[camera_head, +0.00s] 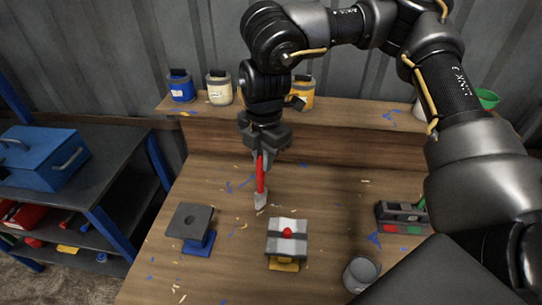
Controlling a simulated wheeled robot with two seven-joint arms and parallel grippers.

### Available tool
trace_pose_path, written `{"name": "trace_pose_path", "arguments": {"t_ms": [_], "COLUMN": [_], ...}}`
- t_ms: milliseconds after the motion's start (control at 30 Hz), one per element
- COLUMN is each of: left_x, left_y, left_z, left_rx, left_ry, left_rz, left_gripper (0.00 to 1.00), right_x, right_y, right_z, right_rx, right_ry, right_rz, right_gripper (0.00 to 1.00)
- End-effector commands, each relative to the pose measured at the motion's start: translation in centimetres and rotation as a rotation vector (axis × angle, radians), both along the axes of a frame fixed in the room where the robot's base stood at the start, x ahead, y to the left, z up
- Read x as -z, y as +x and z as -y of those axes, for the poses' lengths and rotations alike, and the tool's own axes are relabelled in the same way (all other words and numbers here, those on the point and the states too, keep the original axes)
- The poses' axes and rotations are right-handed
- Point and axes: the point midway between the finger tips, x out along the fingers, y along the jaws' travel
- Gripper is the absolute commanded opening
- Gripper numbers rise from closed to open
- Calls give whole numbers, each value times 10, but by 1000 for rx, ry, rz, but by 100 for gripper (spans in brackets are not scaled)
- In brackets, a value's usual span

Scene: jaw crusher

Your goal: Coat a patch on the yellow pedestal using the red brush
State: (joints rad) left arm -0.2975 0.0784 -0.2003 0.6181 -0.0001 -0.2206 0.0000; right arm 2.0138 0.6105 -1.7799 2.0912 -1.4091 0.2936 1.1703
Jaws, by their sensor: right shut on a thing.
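The red brush (260,179) hangs upright with its pale bristle end down, over the workbench in the middle of the head view. My right gripper (261,153) is shut on the brush's upper handle. The yellow pedestal (285,265) stands at the front middle of the bench, below and slightly right of the brush. A grey and white striped block (287,247) with a red ball on it covers most of the pedestal's top. The brush is apart from the pedestal. My left gripper is out of view.
A blue pedestal (199,246) with a dark plate stands left. A grey cup (361,273) and a dark rack (401,217) are right. Blue (181,90), cream (219,93) and yellow (303,92) paint cans stand on the rear shelf. The bench (330,190) has scattered paint marks.

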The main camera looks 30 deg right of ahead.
Motion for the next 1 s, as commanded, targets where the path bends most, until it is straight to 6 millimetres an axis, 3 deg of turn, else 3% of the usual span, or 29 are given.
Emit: {"name": "trace_pose_path", "arguments": {"t_ms": [33, 133, 333, 500, 767, 1000], "left_x": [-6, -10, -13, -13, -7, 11], "left_y": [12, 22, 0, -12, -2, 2], "left_z": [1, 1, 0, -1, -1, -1], "left_rx": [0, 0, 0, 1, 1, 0], "left_ry": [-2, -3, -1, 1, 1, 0], "left_rz": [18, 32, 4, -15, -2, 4], "left_gripper": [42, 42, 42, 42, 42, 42], "right_x": [-4, -5, -7, -7, -1, 20], "right_y": [-6, -15, -26, -29, -29, -29], "right_z": [1, 2, 4, 5, 5, 5], "right_rx": [-107, -308, -560, -623, -623, -623], "right_ry": [-1, -8, -21, -25, -25, -25], "right_rz": [-8, -21, -36, -40, -40, -40], "right_gripper": [0, 0, 0, 0, 0, 0]}}
